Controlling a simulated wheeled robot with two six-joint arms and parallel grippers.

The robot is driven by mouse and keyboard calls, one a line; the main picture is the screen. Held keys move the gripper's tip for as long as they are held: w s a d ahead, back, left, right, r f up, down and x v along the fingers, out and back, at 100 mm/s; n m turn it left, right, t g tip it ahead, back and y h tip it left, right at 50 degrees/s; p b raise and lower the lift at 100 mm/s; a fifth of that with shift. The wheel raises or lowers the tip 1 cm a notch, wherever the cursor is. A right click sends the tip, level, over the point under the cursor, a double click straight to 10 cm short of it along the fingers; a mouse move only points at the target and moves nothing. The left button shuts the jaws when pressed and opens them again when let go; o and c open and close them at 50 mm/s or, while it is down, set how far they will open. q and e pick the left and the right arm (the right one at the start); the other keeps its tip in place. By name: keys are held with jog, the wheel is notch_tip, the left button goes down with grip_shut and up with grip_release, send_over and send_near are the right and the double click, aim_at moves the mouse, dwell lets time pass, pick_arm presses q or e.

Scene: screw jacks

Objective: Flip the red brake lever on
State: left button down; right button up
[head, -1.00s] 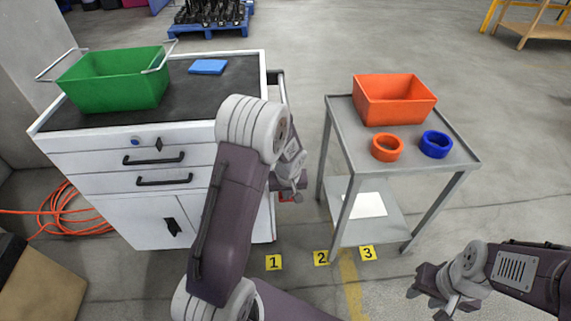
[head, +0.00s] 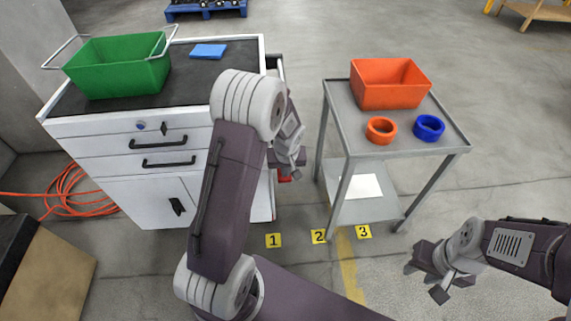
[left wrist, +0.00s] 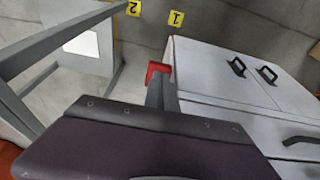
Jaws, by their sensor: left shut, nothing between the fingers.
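The red brake lever (head: 284,178) shows as a small red piece low by the right side of the white cabinet (head: 120,190). It is partly hidden by my left arm. In the left wrist view the red lever (left wrist: 157,70) is at the tip of my left gripper (left wrist: 160,92); I cannot tell whether they touch. My left gripper (head: 290,160) is shut and empty, pointing down just above the lever in the head view. My right gripper (head: 425,281) is open and empty over the floor at lower right.
A grey trolley (head: 340,115) right of the cabinet carries an orange bin (head: 390,88), an orange ring (head: 381,131) and a blue ring (head: 429,128). A green bin (head: 120,70) is on the cabinet. Yellow number tags lie on the floor. A cardboard box (head: 50,270) is at lower left.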

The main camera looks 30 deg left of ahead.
pick_arm(q)
jog(key=s+d+r+p, duration=0.1)
jog(key=s+d+r, duration=0.2)
jog(key=s+r, duration=0.2)
jog(key=shift+r, duration=0.75)
jog(key=shift+w, duration=0.1)
jog(key=s+d+r+m+g+h, duration=0.1)
jog(key=s+d+m, duration=0.1)
jog(key=s, duration=0.4)
jog(key=s+d+m+h, duration=0.1)
jog(key=s+d+m, duration=0.15)
jog(key=s, duration=0.45)
notch_tip(320, 180, up, 20)
jog(key=m+p, duration=0.1)
jog(key=p, duration=1.8)
jog(key=shift+w+f+p, duration=0.15)
jog(key=shift+f+p, duration=0.05)
jog(key=shift+p, duration=0.2)
